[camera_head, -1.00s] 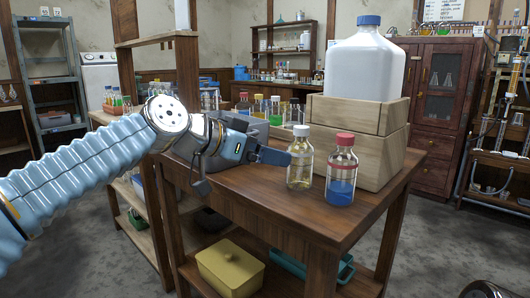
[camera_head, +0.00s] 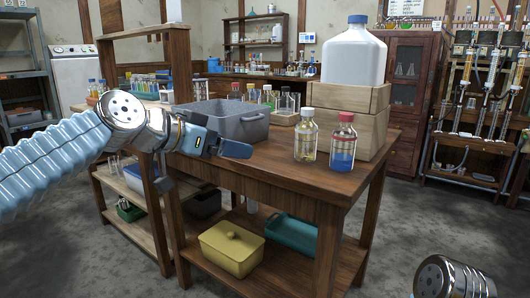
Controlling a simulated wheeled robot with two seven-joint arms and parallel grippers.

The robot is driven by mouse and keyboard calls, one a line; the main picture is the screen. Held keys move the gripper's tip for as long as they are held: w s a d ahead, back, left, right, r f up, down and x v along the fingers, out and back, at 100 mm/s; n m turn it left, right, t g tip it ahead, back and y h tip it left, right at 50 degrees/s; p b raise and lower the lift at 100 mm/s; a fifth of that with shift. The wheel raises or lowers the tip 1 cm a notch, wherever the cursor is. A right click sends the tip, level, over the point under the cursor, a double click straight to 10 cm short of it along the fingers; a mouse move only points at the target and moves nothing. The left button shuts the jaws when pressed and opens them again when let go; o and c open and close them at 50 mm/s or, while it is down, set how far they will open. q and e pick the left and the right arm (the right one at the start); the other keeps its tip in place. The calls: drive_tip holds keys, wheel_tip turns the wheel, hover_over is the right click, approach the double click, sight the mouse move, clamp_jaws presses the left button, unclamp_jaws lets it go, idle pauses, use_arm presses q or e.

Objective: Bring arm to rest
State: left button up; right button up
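My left arm comes in from the left, and its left gripper (camera_head: 234,149) is in front of the wooden table's left part, near a grey bin. The fingers are seen from the side, so I cannot tell whether they are open or shut. Nothing shows hanging from them. Part of my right arm (camera_head: 452,279) shows at the bottom right; its gripper is out of view. A white-capped bottle with yellowish liquid (camera_head: 306,139) and a red-capped bottle with blue liquid (camera_head: 342,147) stand upright on the table, apart from the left gripper.
The grey bin (camera_head: 240,126) sits on the table (camera_head: 285,178). A large white jug (camera_head: 352,58) stands on wooden boxes (camera_head: 352,99) at the back right. A yellow lidded box (camera_head: 231,249) and a teal container (camera_head: 290,232) are on the lower shelf. Open floor lies to the right.

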use_arm(q)
drive_tip(key=w+f+n+g+y+p, duration=0.1)
drive_tip(key=w+f+n+y, duration=0.15)
drive_tip(key=f, duration=1.35)
drive_tip(key=w+f+n+g+y+p, duration=0.1)
drive_tip(key=w+f+n+g+p, duration=0.15)
drive_tip(key=f, duration=1.25)
drive_tip(key=s+a+f+n+g+y, duration=0.1)
drive_tip(key=s+f+n, duration=0.1)
drive_tip(key=s+f, duration=0.45)
drive_tip(key=s+f+n+g+p, duration=0.1)
drive_tip(key=s+f, duration=0.2)
drive_tip(key=f, duration=0.7)
drive_tip(key=s+a+f+n+g+y, duration=0.1)
drive_tip(key=s+f+n, duration=0.1)
drive_tip(key=s+f, duration=0.45)
drive_tip(key=s+f+g, duration=0.1)
drive_tip(key=s+f, duration=0.3)
drive_tip(key=s, duration=0.2)
drive_tip(key=s+a+f+n+g+p, duration=0.1)
drive_tip(key=s+f, duration=0.2)
drive_tip(key=s, duration=0.3)
drive_tip(key=shift+s+f, duration=0.2)
drive_tip(key=shift+f, duration=0.2)
